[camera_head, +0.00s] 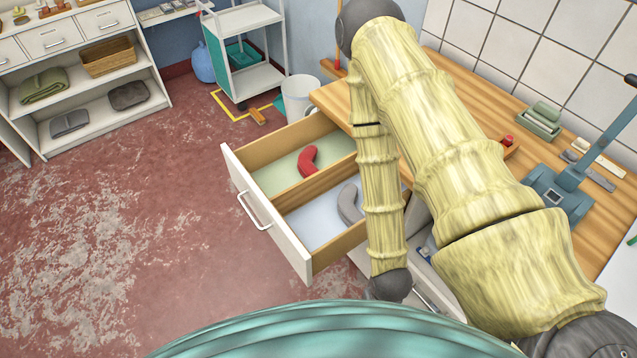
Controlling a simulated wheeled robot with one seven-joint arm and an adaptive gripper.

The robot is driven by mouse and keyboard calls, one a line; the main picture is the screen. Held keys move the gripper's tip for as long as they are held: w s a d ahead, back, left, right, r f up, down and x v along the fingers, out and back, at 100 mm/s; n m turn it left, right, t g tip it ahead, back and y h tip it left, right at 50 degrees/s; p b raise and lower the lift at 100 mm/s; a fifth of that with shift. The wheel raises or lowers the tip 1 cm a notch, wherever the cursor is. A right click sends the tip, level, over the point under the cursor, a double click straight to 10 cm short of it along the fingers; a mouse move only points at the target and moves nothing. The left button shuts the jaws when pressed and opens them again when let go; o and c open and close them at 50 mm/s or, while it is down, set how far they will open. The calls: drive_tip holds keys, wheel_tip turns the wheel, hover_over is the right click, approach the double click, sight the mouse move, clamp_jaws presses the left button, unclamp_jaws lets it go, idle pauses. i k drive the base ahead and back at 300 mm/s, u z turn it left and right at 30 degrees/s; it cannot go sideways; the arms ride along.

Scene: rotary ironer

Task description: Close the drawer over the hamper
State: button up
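The drawer (250,180) is pulled well out from under the wooden counter. It has a white front with a light bar handle (252,211) and a wooden box split by a divider. A red curved thing (308,161) lies in the far compartment and a grey curved thing (349,204) in the near one. My arm, in a yellow bamboo-like finish, crosses in front of the drawer's right part and the counter. My gripper does not show. The hamper cannot be made out clearly; a pale front with a bar handle (426,297) shows partly below, behind my arm.
A white bucket (299,97) stands behind the drawer, near a white trolley (246,50). Shelves (95,95) stand far left. The red floor left of the drawer is clear.

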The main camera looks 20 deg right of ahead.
sight(301, 215)
drive_tip(key=z, duration=1.3)
drive_tip(key=k, duration=1.15)
drive_tip(key=u, duration=1.3)
